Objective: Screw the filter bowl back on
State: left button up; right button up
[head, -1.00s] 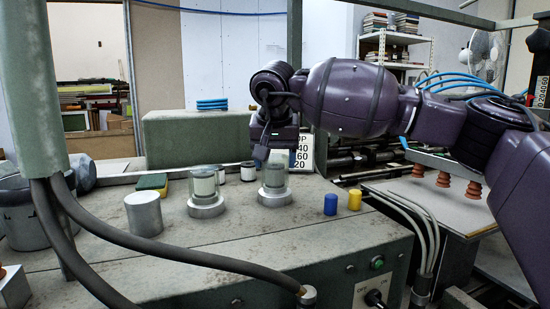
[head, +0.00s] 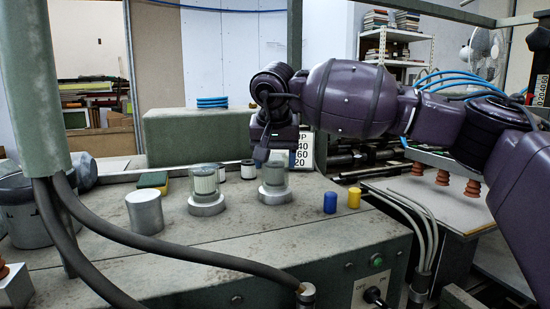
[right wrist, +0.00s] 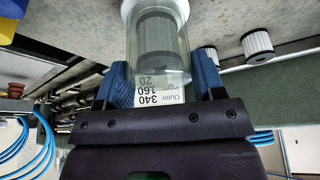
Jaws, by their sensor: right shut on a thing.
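A clear filter bowl (head: 274,175) with a pale filter element inside stands upright on a round metal base (head: 274,195) on the grey bench top. My right gripper (head: 277,157) reaches down from above and is shut on the upper end of this bowl. In the right wrist view, its blue finger pads (right wrist: 165,85) sit on both sides of the clear bowl (right wrist: 162,60). Whether the bowl's thread is seated in the base cannot be told. A second similar bowl (head: 204,180) stands on its own base to the left. My left gripper is not in view.
A metal cylinder (head: 145,211) and a yellow-green sponge (head: 153,181) are at the left. Small white filters (head: 247,170) stand behind. Blue (head: 330,202) and yellow (head: 354,199) cylinders are at the right. A dark hose (head: 170,252) crosses the front.

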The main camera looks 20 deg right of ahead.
jog(key=shift+f, duration=0.1)
dwell(0.3)
jog(key=o, duration=1)
